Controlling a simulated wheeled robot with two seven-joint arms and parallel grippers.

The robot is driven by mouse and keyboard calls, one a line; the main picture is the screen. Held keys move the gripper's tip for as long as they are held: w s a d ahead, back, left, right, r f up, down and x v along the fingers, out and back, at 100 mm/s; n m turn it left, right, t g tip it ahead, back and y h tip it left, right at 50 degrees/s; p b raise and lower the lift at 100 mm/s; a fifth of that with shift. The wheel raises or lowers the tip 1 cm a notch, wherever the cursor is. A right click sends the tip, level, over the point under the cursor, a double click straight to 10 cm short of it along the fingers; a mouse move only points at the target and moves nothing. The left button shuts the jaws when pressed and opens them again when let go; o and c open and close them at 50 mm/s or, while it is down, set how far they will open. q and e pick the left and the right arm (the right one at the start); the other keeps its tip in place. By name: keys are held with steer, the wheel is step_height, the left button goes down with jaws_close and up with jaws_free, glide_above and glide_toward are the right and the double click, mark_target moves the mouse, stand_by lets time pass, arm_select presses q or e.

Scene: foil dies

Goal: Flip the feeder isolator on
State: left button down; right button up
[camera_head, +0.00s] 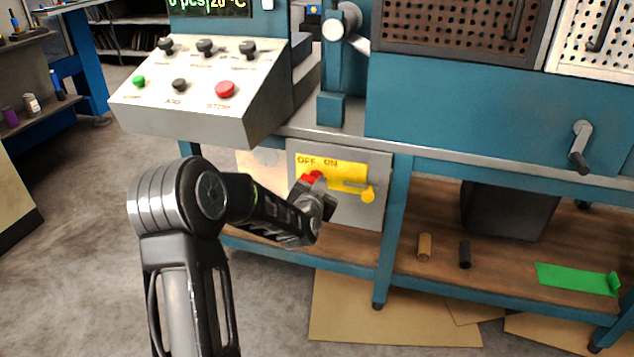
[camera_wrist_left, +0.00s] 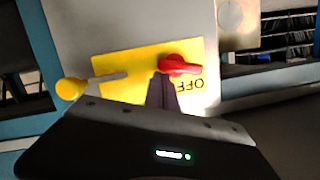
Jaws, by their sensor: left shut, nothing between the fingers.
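The isolator is a grey box (camera_head: 375,215) under the console, with a yellow plate (camera_head: 345,172) marked OFF and ON. A red handle (camera_head: 315,175) sits on the plate and is partly hidden by my gripper in the head view. In the left wrist view, the red handle (camera_wrist_left: 180,66) lies towards the OFF lettering (camera_wrist_left: 189,86). A grey lever with a yellow ball (camera_head: 367,195) is at the plate's right. My left gripper (camera_wrist_left: 161,82) is shut and empty, its tips right at the red handle; I cannot tell if they touch. My right gripper is not in view.
A sloped console (camera_head: 195,115) with knobs and buttons juts out above my left arm. A teal bench leg (camera_head: 396,230) stands right of the box. The lower shelf (camera_head: 490,270) holds small cylinders and a green piece (camera_head: 577,279). Cardboard (camera_head: 375,315) lies on the floor.

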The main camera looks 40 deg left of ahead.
arm_select(q)
step_height(320, 180, down, 4)
steer(key=m+y, duration=0.1)
steer(key=m, duration=0.4)
steer(key=m+t+y, duration=0.1)
steer(key=m+y, duration=0.1)
steer(key=m, duration=0.3)
steer(key=shift+m, duration=0.3)
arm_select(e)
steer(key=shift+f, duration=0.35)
arm_select(q)
steer(key=shift+a+f+b, duration=0.1)
steer(key=shift+a+b, duration=0.05)
steer(key=shift+b, duration=0.15)
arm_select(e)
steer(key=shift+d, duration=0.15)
